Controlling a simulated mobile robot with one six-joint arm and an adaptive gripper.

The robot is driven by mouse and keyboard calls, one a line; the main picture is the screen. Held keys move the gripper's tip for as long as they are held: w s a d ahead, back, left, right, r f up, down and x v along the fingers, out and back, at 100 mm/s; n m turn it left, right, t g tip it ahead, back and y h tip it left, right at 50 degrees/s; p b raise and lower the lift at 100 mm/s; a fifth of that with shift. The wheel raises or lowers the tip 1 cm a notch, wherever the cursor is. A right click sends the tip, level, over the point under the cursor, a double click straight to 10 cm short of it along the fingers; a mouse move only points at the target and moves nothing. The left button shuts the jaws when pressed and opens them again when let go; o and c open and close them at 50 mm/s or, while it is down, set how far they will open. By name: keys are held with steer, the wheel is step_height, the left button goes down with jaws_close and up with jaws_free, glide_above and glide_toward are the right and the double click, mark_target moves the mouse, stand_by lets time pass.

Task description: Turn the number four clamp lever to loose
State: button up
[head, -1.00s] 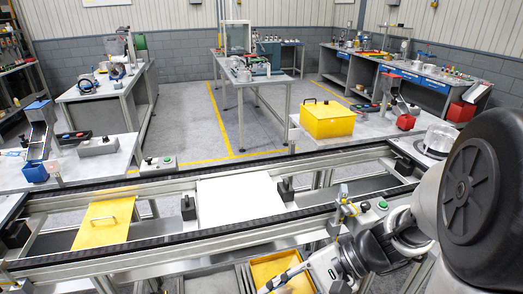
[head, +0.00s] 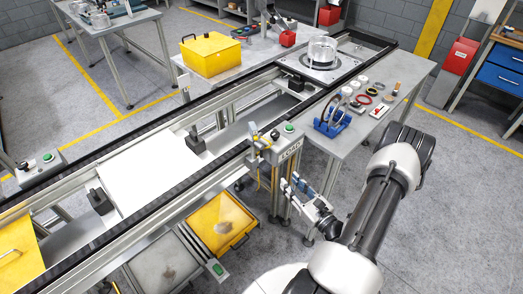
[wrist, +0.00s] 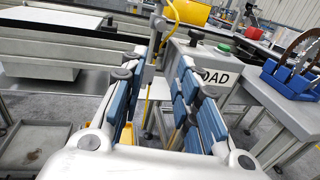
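No clamp lever or number four can be made out in either view. A pale plate carrying a clear cylinder (head: 322,50) sits at the far end of the conveyor in the head view. Its details are too small to read. My gripper (head: 297,186) is in front of the conveyor, beside a grey control box (head: 278,147) with a green button. In the wrist view my gripper (wrist: 160,75) has its two blue-padded fingers wide apart, with nothing between the pads.
A white plate (head: 155,172) and a yellow plate (head: 15,255) lie along the conveyor (head: 95,165). A side table (head: 345,150) at right holds a blue rack (head: 332,122) and small parts. Yellow (head: 222,222) and grey (head: 165,262) bins are below. Open floor (head: 465,200) lies right.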

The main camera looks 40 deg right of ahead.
steer(key=w+d+b, duration=0.2)
steer(key=w, duration=1.5)
jaws_close()
